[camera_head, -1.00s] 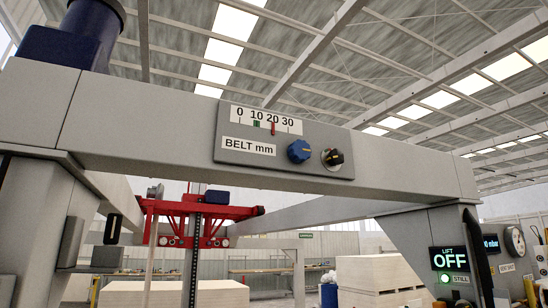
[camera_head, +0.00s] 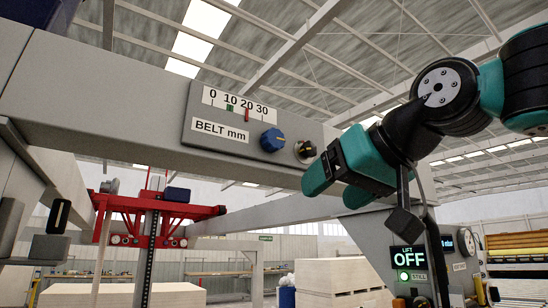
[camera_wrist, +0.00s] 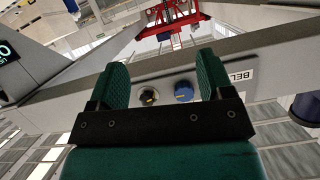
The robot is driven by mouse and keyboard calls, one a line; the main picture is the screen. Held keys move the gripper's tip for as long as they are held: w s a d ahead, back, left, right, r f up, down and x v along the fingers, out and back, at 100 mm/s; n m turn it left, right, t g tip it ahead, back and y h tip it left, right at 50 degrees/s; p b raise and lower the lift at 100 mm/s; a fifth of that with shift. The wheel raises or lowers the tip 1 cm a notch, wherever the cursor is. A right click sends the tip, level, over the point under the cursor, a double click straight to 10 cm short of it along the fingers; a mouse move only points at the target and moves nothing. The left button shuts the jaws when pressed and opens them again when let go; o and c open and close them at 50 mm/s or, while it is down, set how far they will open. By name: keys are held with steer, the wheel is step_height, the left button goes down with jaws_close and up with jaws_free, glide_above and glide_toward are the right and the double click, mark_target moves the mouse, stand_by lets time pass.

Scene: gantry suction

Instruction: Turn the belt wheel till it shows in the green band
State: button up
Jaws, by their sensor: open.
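The blue belt wheel (camera_head: 272,140) is on the grey panel on the gantry beam, beside the label "BELT mm". It also shows in the wrist view (camera_wrist: 184,92). Above the label is a white scale (camera_head: 240,105) marked 0 to 30. Its red pointer (camera_head: 247,114) stands near 20, right of the small green band (camera_head: 230,108) near 10. My gripper (camera_head: 335,185) is open and empty, right of and below the wheel, apart from it. In the wrist view, the wheel shows between the gripper's fingers (camera_wrist: 162,75), nearer the right one.
A black knob with a yellow mark (camera_head: 304,149) sits close to the right of the blue wheel. The grey beam (camera_head: 120,100) runs behind both. A red carriage (camera_head: 150,215) hangs beyond the beam.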

mark_target(276, 140)
step_height(276, 140, up, 13)
steer(key=s+t+y, duration=0.2)
steer(key=s+t, duration=0.1)
steer(key=shift+m, duration=0.4)
steer(key=p+x, duration=0.2)
steer(key=x, duration=0.3)
steer(key=p+x, duration=0.2)
steer(key=x, duration=0.3)
steer(key=d+p+x, duration=0.1)
steer(key=p+x, duration=0.2)
steer(key=x, duration=0.2)
steer(key=shift+w+a+r, duration=0.15)
steer(key=shift+w+a, duration=0.05)
steer(key=shift+w, duration=0.5)
steer(key=shift+w+a, duration=0.35)
steer(key=shift+w, duration=0.15)
steer(key=c, duration=0.9)
